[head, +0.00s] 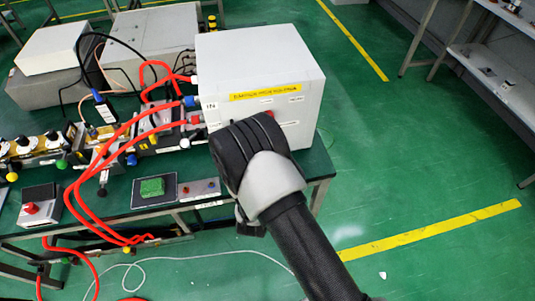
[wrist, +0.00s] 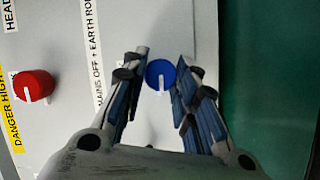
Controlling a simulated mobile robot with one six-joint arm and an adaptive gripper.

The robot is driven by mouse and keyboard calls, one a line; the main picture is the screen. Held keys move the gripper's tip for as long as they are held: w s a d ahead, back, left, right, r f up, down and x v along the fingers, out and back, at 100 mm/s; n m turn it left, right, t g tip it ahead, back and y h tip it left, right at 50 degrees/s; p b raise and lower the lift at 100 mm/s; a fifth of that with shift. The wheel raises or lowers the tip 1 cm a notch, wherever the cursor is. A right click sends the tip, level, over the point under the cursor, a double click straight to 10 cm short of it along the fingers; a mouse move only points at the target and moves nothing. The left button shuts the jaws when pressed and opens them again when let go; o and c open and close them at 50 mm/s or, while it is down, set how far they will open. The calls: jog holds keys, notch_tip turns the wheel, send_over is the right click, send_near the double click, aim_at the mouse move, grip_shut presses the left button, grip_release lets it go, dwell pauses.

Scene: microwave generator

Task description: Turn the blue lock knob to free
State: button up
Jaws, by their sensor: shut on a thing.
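The blue lock knob (wrist: 160,73) is a round knob with a white pointer line, on the pale face of the cabinet in the wrist view. The line points toward the bottom of the picture. My gripper (wrist: 162,60) has one finger on each side of the knob and is shut on it. The white cabinet (head: 255,65) stands on the bench in the head view. There my arm covers part of its front, and the blue knob is hidden.
A red knob (wrist: 34,85) sits left of the blue one, near a yellow danger label (wrist: 18,130). In the head view, red cables (head: 100,170) run over the bench left of the cabinet. A green block (head: 152,187) lies on the bench. The green floor (head: 420,180) at right is mostly clear.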

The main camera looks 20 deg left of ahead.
dwell(0.4)
jog(key=o, duration=1)
jog(key=shift+o, duration=0.2)
jog(key=shift+s, duration=0.15)
jog(key=v, duration=1.1)
jog(key=shift+s, duration=0.35)
